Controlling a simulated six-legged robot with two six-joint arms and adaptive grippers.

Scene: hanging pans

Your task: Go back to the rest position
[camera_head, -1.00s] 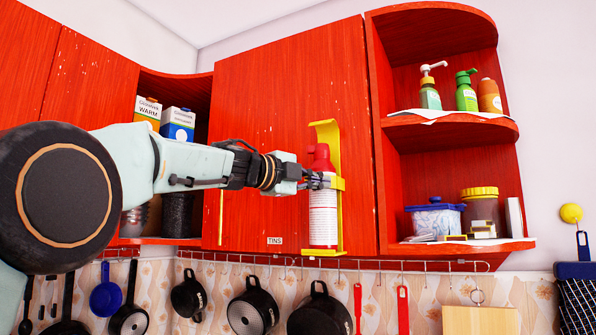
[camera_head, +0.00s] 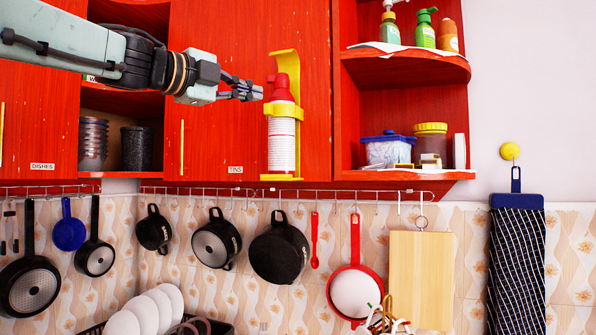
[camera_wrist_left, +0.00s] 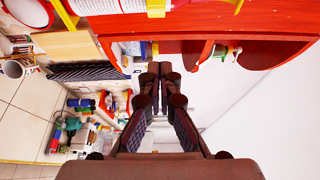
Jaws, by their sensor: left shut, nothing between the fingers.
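My left gripper (camera_head: 258,93) is shut and empty, reaching in from the upper left in the head view. Its closed fingers also show in the left wrist view (camera_wrist_left: 160,80). Its tips are just left of the red top of a red and white bottle (camera_head: 282,140); whether they touch it I cannot tell. The bottle stands upright in a yellow holder (camera_head: 292,62) on the red cabinet door. In the left wrist view the bottle's white body (camera_wrist_left: 105,6) is at the top edge. My right gripper is not in view.
Open red shelves (camera_head: 405,68) with bottles and jars are to the right. Below hang several pans (camera_head: 278,250), a cutting board (camera_head: 420,275) and a dark blue patterned cloth (camera_head: 516,250). White plates (camera_head: 150,310) stand at the bottom. The wall at upper right is bare.

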